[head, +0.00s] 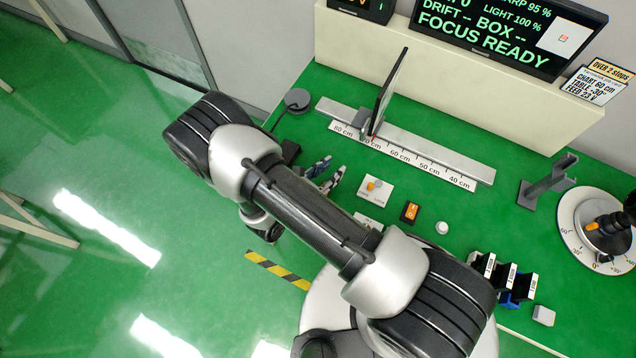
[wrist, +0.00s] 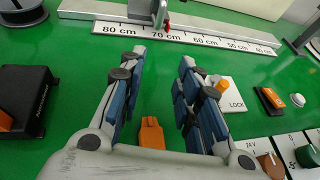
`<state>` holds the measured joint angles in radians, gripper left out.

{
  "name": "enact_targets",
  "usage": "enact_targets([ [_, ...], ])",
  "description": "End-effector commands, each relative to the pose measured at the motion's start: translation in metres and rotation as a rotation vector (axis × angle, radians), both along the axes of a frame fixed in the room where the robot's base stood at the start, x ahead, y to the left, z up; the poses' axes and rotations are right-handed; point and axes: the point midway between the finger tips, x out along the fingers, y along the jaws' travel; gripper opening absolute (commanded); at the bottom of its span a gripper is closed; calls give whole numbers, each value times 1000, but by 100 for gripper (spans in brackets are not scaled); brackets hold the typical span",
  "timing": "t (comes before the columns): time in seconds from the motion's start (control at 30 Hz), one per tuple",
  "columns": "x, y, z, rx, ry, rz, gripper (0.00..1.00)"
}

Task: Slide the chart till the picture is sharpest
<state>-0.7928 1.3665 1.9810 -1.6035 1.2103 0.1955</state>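The chart (head: 388,92) is a dark upright panel, seen nearly edge-on in the head view. It stands on a small grey carriage with a red pointer near the 70 cm mark of the white rail (head: 445,165). The wrist view shows the carriage foot (wrist: 141,10) and the rail's scale (wrist: 200,40). My gripper (head: 329,172) is open and empty over the green table in front of the rail; its two blue-padded fingers (wrist: 158,78) are apart in the wrist view. The screen (head: 500,35) reads FOCUS READY and SHARP 95 %; its top line is cut off.
A LOCK plate with an orange knob (head: 373,185) lies right of my gripper. Beyond are an orange switch (head: 410,211), a white button (head: 442,228), a grey bracket (head: 545,182) and a round turntable (head: 575,230). A card (head: 598,82) reads CHART 60 cm. A black box (wrist: 38,98) stands left.

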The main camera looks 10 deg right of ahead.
Motion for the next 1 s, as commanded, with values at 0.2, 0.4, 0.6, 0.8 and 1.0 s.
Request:
enact_targets([
  [0.2, -11, 12, 0, 0, 0, 2, 31],
  [0.4, -21, 22, 0, 1, 1, 2, 31],
  [0.6, -31, 32, 0, -1, 1, 4, 31],
  [0.8, -37, 37, 0, 0, 0, 1, 31],
  [1.0, -37, 37, 0, -1, 1, 0, 31],
])
